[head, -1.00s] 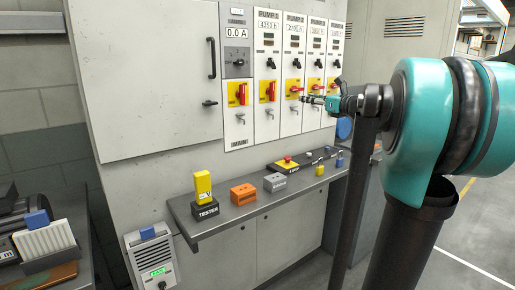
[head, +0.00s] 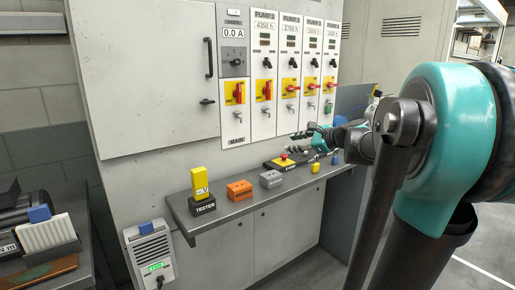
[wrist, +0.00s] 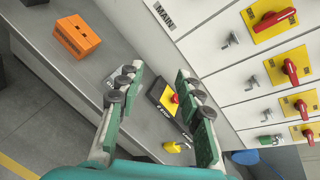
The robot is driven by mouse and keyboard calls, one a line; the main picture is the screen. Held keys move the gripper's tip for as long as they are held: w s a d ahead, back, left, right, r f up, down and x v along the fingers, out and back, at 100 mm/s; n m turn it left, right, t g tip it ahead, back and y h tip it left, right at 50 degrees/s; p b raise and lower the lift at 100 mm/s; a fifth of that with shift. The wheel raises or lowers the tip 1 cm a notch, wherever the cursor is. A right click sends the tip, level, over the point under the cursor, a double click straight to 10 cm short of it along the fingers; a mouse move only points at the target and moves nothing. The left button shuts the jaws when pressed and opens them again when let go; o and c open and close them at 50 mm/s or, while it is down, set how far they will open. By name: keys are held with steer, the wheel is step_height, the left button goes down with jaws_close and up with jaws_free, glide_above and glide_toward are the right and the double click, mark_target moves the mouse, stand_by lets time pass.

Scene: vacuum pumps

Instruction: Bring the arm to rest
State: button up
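My gripper (head: 303,142) is in front of the pump cabinet, a little above the narrow grey shelf (head: 236,213). In the wrist view my gripper (wrist: 160,88) has its two green fingers spread well apart, with nothing held between them. An emergency-stop box (wrist: 170,102) with a red button shows between and beyond the fingers, on the shelf. My arm reaches in from the right of the head view, its elbow large in the foreground.
The cabinet panels carry red rotary switches (head: 267,90). A green item (head: 328,107) sits on the rightmost panel. Open floor lies at right.

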steer(key=s+a+f+n+g+h, duration=0.1)
steer(key=s+f+n+g+h, duration=0.1)
steer(key=s+f+n, duration=0.45)
steer(key=s+a+f+n+g+h, duration=0.15)
steer(key=s+f+n, duration=0.25)
steer(key=s+f, duration=0.55)
steer(key=s+d+f+n+g+h, duration=0.1)
steer(key=s+d+f+n+h, duration=0.2)
steer(key=f, duration=0.5)
steer(key=s+d+f+n+g+h, duration=0.1)
steer(key=s+d+f+n+h, duration=0.2)
steer(key=s+d+f+n, duration=0.2)
steer(key=s+f+n, duration=0.1)
steer(key=s+f, duration=0.2)
steer(key=s, duration=0.1)
steer(key=shift+d+n+g, duration=0.15)
steer(key=shift+n+g, duration=0.2)
